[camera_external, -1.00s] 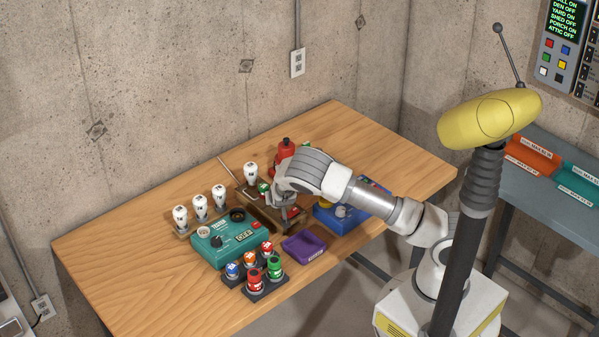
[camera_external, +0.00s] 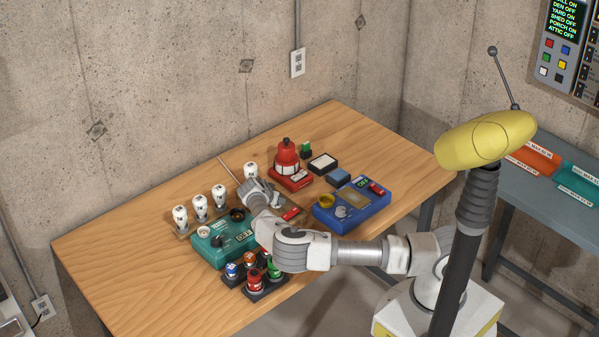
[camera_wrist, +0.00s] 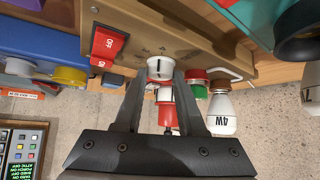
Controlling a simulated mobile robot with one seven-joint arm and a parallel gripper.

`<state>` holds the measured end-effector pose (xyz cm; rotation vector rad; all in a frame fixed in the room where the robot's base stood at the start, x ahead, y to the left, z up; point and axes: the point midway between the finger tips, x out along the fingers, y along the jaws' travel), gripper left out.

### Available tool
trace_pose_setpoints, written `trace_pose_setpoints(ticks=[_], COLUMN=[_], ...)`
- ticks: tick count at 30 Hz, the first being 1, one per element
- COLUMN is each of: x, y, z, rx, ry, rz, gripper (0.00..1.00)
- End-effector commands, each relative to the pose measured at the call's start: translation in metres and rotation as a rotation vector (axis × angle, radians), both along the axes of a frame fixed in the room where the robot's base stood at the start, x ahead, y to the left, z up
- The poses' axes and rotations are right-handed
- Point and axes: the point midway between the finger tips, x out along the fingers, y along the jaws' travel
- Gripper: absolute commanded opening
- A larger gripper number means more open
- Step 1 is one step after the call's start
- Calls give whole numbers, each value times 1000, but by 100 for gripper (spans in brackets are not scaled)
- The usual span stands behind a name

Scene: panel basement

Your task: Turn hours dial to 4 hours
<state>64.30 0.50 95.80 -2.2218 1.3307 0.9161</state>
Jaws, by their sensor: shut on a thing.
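A wooden box (camera_wrist: 232,68) has a red rocker switch marked OFF (camera_wrist: 107,44) and a small white dial (camera_wrist: 160,67) with a dark line on it. Faint markings lie on the box face near the dial, too small to read. My gripper (camera_wrist: 160,80) is shut on the white dial, one finger on each side. In the external view the same box (camera_external: 262,207) stands mid-table. My gripper (camera_external: 257,192) is over it there, and the dial is hidden.
A teal box (camera_external: 222,246) and bulbs (camera_external: 200,207) stand left. A red round device (camera_external: 287,160) stands behind, and a blue box (camera_external: 351,212) with knobs stands right. The table's left front is clear.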

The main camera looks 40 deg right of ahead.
Motion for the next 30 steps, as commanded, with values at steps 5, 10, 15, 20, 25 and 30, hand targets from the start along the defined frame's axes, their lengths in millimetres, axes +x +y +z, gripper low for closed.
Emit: trace_pose_setpoints(ticks=[5, 10, 15, 20, 25, 30], x=[2, 2, 1, 1, 1, 1], y=[3, 3, 3, 3, 3, 3], z=[-7, -6, -4, -4, -4, -4], rx=[6, 7, 8, 8, 8, 8], ry=[0, 1, 3, 4, 4, 4], rz=[-90, -148, -177, -185, -186, -186], gripper=[0, 0, 0, 0, 0, 48])
